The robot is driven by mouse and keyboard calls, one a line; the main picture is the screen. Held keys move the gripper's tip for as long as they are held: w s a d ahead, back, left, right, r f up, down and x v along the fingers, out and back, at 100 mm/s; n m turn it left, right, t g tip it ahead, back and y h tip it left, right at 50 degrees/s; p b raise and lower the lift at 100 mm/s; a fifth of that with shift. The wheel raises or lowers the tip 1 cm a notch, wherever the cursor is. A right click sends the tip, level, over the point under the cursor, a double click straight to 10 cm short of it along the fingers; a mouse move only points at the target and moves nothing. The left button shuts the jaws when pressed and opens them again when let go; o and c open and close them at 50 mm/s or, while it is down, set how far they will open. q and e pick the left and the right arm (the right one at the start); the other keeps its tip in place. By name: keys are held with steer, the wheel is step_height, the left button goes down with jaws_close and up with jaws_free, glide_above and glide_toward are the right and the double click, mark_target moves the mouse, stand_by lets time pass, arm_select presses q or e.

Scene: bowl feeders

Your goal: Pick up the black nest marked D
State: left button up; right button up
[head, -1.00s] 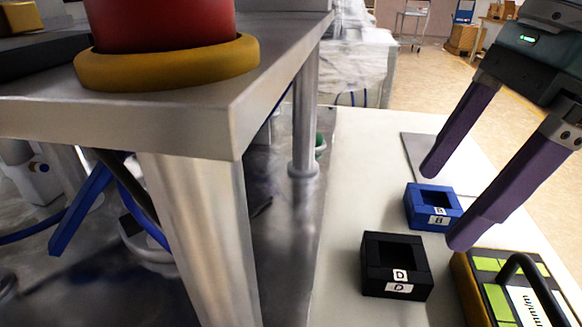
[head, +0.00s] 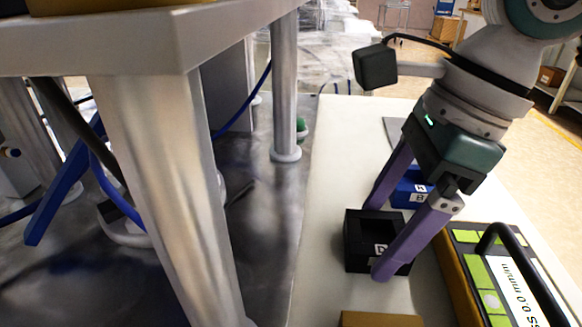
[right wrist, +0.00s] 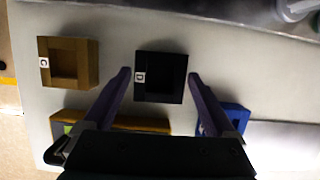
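The black nest marked D (head: 360,238) stands on the pale bench top, an open square box with a white D label. It also shows in the right wrist view (right wrist: 175,72), between and just ahead of my fingertips. My right gripper (head: 378,245) is open, its two purple fingers apart, one to either side of the nest in the head view. One finger covers part of the nest's front there. In the right wrist view the fingertips (right wrist: 159,76) show clear space beside the nest, so I see no contact. My left gripper is not in view.
A blue nest (head: 408,190) is close behind the right gripper. A brown-yellow nest marked C (right wrist: 72,62) stands to the left in the wrist view. A yellow-green device with a black handle (head: 490,270) lies to the right. A metal table leg (head: 165,190) stands left.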

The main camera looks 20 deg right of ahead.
steer(key=c, duration=1.3)
